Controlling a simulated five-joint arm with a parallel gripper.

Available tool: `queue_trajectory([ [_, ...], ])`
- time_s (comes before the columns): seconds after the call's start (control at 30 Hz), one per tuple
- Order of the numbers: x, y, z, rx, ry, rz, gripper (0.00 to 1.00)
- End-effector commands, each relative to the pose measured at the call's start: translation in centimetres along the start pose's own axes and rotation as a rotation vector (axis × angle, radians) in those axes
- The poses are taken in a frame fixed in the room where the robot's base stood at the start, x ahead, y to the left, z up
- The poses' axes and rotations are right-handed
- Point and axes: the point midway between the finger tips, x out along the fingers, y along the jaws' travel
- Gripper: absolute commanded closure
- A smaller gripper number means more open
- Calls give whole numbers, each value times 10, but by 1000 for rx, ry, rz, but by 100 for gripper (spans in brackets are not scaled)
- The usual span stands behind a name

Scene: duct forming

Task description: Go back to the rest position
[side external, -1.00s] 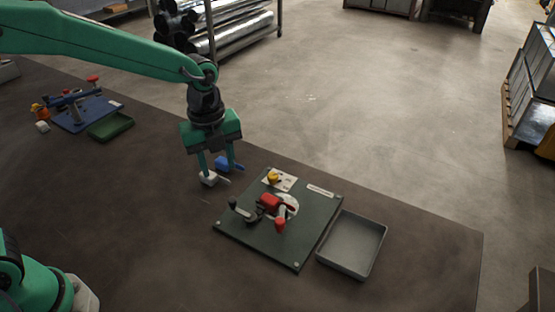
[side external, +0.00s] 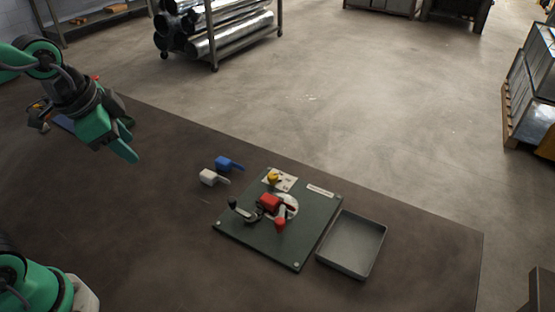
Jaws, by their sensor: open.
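My gripper (side external: 128,138) is raised at the upper left, above the far left part of the table, with its green fingers pointing down and to the right. It is open and I see nothing between its fingers. It is well apart from the work board. My arm is folded back toward the left edge of the picture.
A dark green board (side external: 270,240) carries a red-handled part (side external: 270,203) and a yellow knob (side external: 273,175). A grey tray (side external: 352,244) lies right of it. A white piece (side external: 209,177) and a blue piece (side external: 228,163) lie to its left. The table's front middle is clear.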

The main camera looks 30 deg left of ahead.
Motion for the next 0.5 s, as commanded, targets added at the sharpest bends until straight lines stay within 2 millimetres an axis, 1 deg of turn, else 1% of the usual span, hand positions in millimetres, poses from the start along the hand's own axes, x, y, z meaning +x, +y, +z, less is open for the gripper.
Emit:
queue_trajectory([
  [0.03,-5,0,8,-77,17,-14,59],
  [0.1,-9,2,18,-187,36,-27,59],
  [0.3,-16,5,39,-438,83,-52,59],
  [0.4,-18,6,45,-512,97,-57,59],
  [0.5,-18,7,48,-550,105,-59,59],
])
